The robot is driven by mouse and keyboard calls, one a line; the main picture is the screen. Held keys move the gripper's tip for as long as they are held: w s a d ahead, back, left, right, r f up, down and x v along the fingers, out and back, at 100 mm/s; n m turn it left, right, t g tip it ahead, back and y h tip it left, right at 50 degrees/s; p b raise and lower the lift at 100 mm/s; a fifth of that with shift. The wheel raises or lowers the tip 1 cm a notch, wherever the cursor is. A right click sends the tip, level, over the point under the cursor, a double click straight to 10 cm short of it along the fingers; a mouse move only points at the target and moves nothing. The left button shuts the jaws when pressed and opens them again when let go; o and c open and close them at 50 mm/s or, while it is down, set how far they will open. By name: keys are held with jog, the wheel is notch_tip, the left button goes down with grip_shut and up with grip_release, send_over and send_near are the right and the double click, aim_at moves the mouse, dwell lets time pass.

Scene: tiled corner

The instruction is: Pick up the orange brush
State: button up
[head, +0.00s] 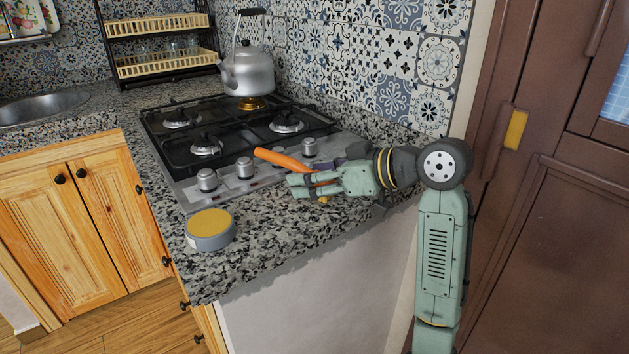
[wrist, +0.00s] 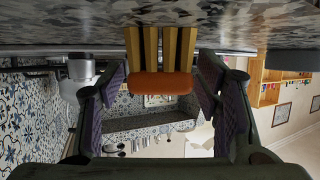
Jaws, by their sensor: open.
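The orange brush (head: 281,160) is at the counter's edge in front of the stove, its handle pointing left toward the stove knobs. In the wrist view, which is upside down, the brush (wrist: 161,86) shows end-on, with yellowish bristles toward the counter. My gripper (head: 298,187) is open and reaches in from the right, low over the counter. In the wrist view, my gripper's (wrist: 162,78) two purple-padded fingers stand on either side of the brush, with gaps on both sides. My fingers hide part of the brush in the head view.
A round grey tin with a yellow top (head: 210,230) stands on the granite counter (head: 265,228) to the left. The black stove (head: 235,130) with knobs lies just behind the brush, and a kettle (head: 248,72) stands on it. A tiled wall (head: 345,62) rises behind.

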grip_shut()
dwell(0.7)
jog(key=shift+r, duration=0.1)
